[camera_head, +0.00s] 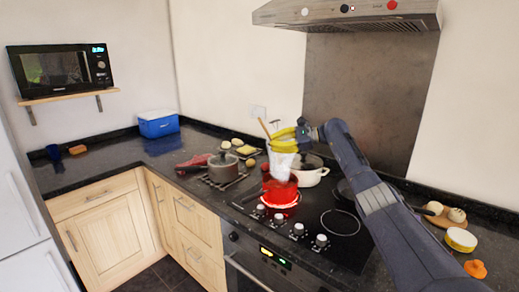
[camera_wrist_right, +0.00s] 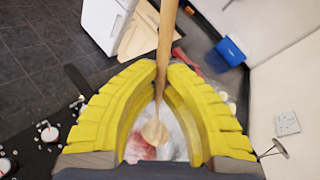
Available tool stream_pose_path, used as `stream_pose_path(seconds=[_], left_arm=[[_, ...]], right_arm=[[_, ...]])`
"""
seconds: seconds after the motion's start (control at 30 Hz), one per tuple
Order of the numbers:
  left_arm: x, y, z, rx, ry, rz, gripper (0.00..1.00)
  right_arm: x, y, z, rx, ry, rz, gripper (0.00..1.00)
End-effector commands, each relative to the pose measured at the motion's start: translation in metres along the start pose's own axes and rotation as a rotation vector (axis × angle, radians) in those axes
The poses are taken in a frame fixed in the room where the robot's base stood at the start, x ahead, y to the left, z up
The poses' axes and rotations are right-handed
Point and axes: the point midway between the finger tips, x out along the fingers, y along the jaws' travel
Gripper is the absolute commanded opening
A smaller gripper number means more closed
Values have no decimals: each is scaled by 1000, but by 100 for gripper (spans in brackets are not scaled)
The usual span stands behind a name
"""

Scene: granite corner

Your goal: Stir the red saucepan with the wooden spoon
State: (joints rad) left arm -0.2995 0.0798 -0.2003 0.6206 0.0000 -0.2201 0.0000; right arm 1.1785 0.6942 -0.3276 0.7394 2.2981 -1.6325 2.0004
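My right gripper (camera_head: 275,140), with yellow fingers, is above the hob. In the wrist view its fingertips (camera_wrist_right: 163,72) close around the handle of the wooden spoon (camera_wrist_right: 164,40). The round spoon bowl (camera_wrist_right: 155,132) shows below, between the fingers. In the head view the handle end of the spoon (camera_head: 264,127) sticks up at the left of the fingers. The red saucepan (camera_head: 281,197) stands on the front of the hob, below the gripper. A whitish, blurry shape (camera_head: 281,162) hides the spoon's lower part, so I cannot tell whether it touches the pan. My left gripper is out of view.
A white pot (camera_head: 310,177) stands right behind the red saucepan. A grey lidded pot (camera_head: 223,167) sits on a rack to the left. The range hood (camera_head: 350,14) hangs above. A blue box (camera_head: 158,123) is in the corner. Food items (camera_head: 460,239) lie at right.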

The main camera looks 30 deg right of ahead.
Motion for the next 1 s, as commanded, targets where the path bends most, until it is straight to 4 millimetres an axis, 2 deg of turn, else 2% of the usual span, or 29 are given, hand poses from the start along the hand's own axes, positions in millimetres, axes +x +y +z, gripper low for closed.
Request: stream_pose_path(seconds=[0.1, 0.27, 1.0], left_arm=[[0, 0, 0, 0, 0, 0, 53], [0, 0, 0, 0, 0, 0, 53], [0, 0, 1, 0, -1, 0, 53]], right_arm=[[-7, -4, -4, 4, -3, -27, 0], [-7, -2, -8, 5, -4, -37, 0], [25, 48, -20, 4, -4, -36, 0]])
